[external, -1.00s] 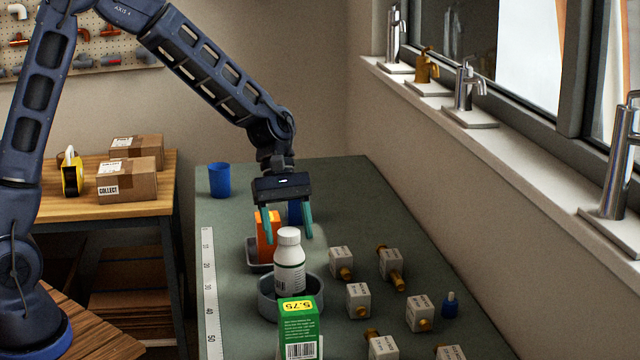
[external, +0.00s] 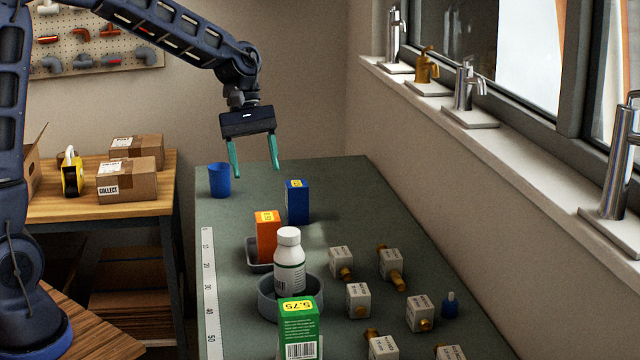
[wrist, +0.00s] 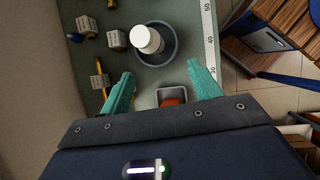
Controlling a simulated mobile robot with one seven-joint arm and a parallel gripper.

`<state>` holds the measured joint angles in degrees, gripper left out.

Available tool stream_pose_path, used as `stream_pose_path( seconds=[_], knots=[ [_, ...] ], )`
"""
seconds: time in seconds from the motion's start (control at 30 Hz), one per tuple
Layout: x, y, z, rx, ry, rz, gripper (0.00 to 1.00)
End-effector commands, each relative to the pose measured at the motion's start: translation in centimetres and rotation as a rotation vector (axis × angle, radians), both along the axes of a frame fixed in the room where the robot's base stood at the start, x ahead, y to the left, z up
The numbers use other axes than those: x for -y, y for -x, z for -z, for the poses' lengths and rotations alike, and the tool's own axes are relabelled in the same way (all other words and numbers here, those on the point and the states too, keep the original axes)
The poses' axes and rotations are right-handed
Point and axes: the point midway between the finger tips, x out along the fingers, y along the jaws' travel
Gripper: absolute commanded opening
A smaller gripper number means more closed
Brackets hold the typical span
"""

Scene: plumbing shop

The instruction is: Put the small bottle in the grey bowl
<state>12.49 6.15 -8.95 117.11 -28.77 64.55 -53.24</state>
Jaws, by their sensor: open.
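A white bottle (external: 289,262) with a white cap and green print stands upright inside the round grey bowl (external: 266,303); the bowl's front rim hides its base. In the wrist view the white bottle (wrist: 147,38) is seen from above, within the bowl's ring (wrist: 173,50). A smaller blue bottle (external: 450,304) stands on the bench to the right, apart from the bowl. My gripper (external: 256,171) is open and empty, high above the bench and beyond the bowl. Its spread teal fingers (wrist: 160,70) show in the wrist view with nothing between them.
A green box (external: 299,330) stands in front of the bowl. An orange box (external: 267,236) stands in a grey tray (external: 252,255) behind it. A blue box (external: 297,202) and blue cup (external: 219,180) are farther back. Several valve boxes (external: 358,300) lie right.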

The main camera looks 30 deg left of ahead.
Motion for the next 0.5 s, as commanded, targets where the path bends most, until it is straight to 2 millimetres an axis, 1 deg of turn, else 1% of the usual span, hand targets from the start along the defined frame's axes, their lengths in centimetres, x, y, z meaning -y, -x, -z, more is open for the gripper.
stream_pose_path(
  seconds=[0.03, 0.2, 0.37, 0.5],
  knots=[
    [-1.5, 0.7, -1.0, 0.045, -0.007, 0.022, 0.63],
    [-6.1, 3.1, -3.0, 0.183, -0.041, 0.115, 0.63],
    [-10.2, 5.7, -4.7, 0.304, -0.084, 0.205, 0.63],
    [-13.6, 8.2, -5.7, 0.403, -0.127, 0.285, 0.63]
  ],
)
